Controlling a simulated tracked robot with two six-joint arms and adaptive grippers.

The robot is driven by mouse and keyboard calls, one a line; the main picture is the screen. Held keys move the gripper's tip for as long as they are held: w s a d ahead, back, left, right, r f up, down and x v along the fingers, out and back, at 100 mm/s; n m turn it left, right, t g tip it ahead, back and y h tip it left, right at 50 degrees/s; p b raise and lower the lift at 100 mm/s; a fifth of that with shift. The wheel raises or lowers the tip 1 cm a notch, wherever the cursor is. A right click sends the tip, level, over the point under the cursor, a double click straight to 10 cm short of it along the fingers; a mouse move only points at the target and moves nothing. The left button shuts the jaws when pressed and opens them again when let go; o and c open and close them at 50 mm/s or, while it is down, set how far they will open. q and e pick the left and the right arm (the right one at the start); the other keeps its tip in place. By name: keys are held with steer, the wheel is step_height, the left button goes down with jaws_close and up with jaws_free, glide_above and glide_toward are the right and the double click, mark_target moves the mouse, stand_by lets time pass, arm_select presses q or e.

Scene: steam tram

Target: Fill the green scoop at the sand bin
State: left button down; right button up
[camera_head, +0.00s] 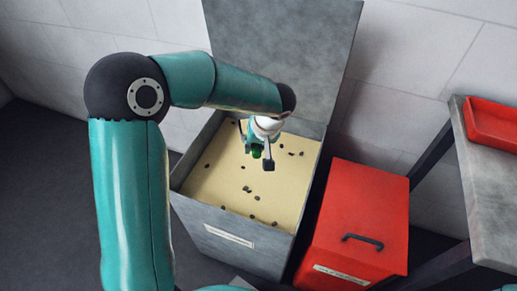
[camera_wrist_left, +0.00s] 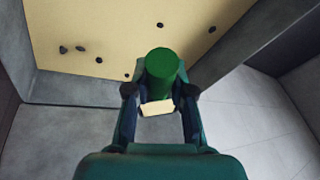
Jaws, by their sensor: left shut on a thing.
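The sand bin (camera_head: 215,243) is a grey metal box with its lid raised against the wall. Pale sand (camera_head: 207,178) with several dark pebbles fills it. My left gripper (camera_head: 256,148) hangs over the bin, pointing down, and is shut on the green scoop. In the left wrist view the scoop (camera_wrist_left: 162,65) shows as a green cylinder between the fingers, in front of the sand and near a bin wall. A small cream patch shows below it; I cannot tell what it is. Whether the scoop touches the sand or holds any is unclear. My right gripper is not in view.
A red box (camera_head: 366,210) with a black handle stands close to the right of the bin. Further right is a grey-topped table (camera_head: 487,190) with a red tray (camera_head: 493,122) on it. The raised lid (camera_head: 285,55) stands behind the bin. Dark floor lies to the left.

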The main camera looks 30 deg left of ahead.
arm_select(q)
steer(key=shift+a+p+v, duration=0.2)
steer(key=shift+p+v, duration=0.2)
steer(key=shift+v, duration=0.5)
steer(key=shift+a+p+v, duration=0.2)
steer(key=shift+p+v, duration=0.15)
steer(key=shift+v, duration=0.6)
steer(key=shift+r, duration=0.1)
